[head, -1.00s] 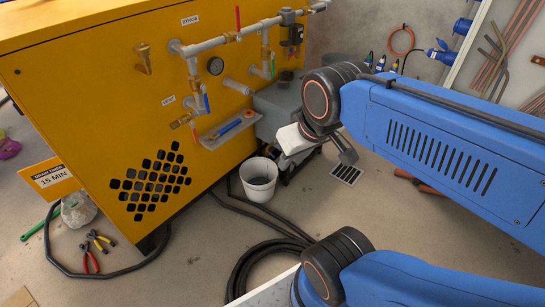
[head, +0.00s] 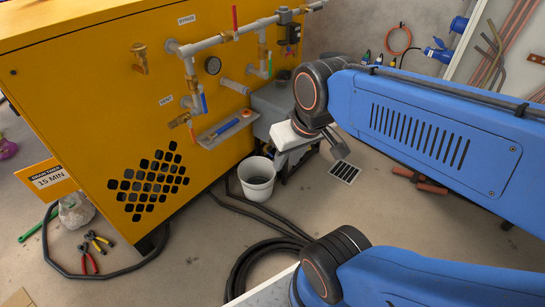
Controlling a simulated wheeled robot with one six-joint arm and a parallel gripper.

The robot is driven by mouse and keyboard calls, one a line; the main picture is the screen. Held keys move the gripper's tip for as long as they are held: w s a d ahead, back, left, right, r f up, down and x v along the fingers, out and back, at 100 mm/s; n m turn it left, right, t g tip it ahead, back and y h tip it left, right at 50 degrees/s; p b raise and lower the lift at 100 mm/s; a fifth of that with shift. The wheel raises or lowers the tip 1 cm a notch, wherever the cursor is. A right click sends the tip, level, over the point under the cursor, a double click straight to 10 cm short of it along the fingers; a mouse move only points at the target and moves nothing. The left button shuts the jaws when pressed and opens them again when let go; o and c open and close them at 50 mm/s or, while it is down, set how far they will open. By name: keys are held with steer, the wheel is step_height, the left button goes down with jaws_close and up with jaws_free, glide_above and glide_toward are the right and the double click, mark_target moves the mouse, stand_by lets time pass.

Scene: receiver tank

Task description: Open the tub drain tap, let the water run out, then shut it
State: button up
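A grey tub (head: 263,132) stands against the right end of the yellow machine, partly hidden behind my arm. I cannot make out its drain tap; the arm and gripper cover part of the tub's front. A white bucket (head: 257,185) stands on the floor in front of the tub. My gripper (head: 283,158), below a white wrist block, is in front of the tub, to the upper right of the bucket in the picture. Its fingers are small and dark here, so whether they are apart or closed is unclear.
A small shelf (head: 226,128) holds tools. A black hose (head: 262,262) coils on the floor. A floor grate (head: 344,172) lies right of the bucket. Pliers (head: 88,262) lie at lower left.

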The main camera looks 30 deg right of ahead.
steer(key=w+d+f+m+y, duration=0.3)
steer(key=w+f+m+y, duration=0.35)
steer(key=w+f, duration=0.45)
steer(key=w+d+f+m+y, duration=0.2)
steer(key=w+f+m+y, duration=0.45)
steer(key=w, duration=0.65)
steer(key=w+d+f+m+t, duration=0.3)
steer(key=d+f+t, duration=0.1)
steer(key=d+f, duration=0.25)
steer(key=w+d+f+m+t, duration=0.2)
steer(key=w+d+f+t, duration=0.1)
steer(key=d+f, duration=0.3)
steer(key=s+d+f+m+t+h, duration=0.1)
steer(key=d+f+m+t+h, duration=0.3)
steer(key=f, duration=0.5)
steer(key=s+d+f+m+t+h, duration=0.2)
steer(key=d+f+m+h, duration=0.15)
steer(key=d+f, duration=0.4)
steer(key=a+f+x, duration=0.1)
steer(key=x, duration=1.6)
steer(key=shift+w+a, duration=0.15)
steer(key=shift+a, duration=0.05)
jaws_close()
